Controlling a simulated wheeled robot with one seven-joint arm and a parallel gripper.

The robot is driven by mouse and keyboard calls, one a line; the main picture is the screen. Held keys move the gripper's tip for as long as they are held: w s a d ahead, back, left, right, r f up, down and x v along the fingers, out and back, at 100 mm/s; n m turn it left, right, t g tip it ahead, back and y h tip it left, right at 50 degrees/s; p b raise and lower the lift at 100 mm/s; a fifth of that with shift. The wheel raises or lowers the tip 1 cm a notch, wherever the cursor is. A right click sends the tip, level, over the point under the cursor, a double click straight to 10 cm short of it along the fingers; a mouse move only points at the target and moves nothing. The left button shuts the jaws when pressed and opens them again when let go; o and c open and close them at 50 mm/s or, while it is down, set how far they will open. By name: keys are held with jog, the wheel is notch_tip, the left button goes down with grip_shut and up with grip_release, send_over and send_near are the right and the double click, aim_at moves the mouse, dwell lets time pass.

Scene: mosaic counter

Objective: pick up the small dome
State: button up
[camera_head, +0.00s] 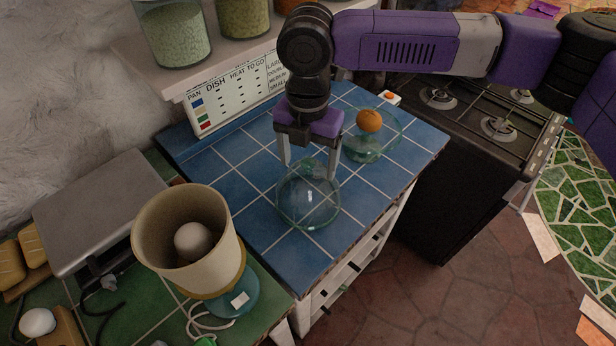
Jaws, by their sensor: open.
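The small dome (308,203) is a clear, greenish glass dome with a knob on top, standing on the blue tiled counter (365,203). My gripper (309,168) points straight down over the dome. Its two grey fingers are open, one on each side of the dome's top. The knob shows between the fingers. I cannot tell whether either finger touches the glass. No second dome is clearly in view.
A glass stand (364,152) with an orange (369,120) is just behind right. A beige lamp-like vessel (187,237) stands front left, and a stove (493,118) is at right. A menu board (232,100) and shelf jars (176,38) are behind. The counter's front tiles are clear.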

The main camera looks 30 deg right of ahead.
grip_shut()
jog(key=shift+s+f, duration=0.15)
jog(key=shift+f, duration=0.05)
dwell(1.1)
